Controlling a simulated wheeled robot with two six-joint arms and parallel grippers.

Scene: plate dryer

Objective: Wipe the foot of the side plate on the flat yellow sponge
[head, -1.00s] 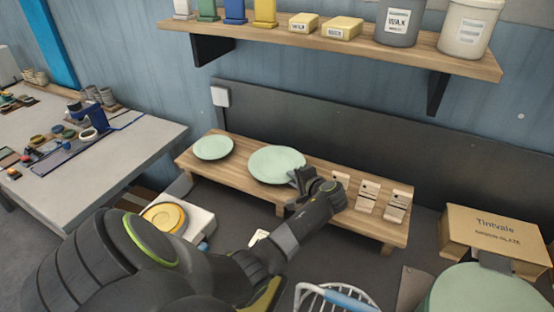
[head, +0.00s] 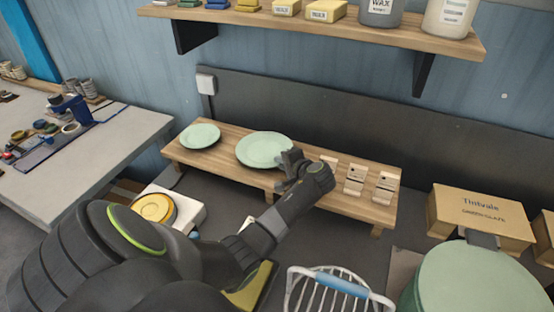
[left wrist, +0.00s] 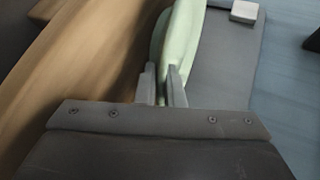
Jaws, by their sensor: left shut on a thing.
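Two pale green plates are at the wooden bench: a smaller one (head: 200,136) at the left and a larger-looking one (head: 262,149) in the middle. My left gripper (head: 289,164) is shut on the right rim of the middle plate. In the left wrist view the two fingers (left wrist: 162,85) pinch the edge of this plate (left wrist: 180,38). The plate's foot is hidden, and I cannot tell whether it touches the bench. A flat round yellow pad (head: 153,207), seemingly the sponge, sits on a white base left of the bench. My right gripper is not seen.
Slotted wooden holders (head: 355,181) stand on the bench (head: 340,202) at right. A wire basket (head: 325,290) with a blue grip, a large green-topped round object (head: 475,285) and a cardboard box (head: 480,215) are at lower right. A shelf (head: 300,22) hangs above.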

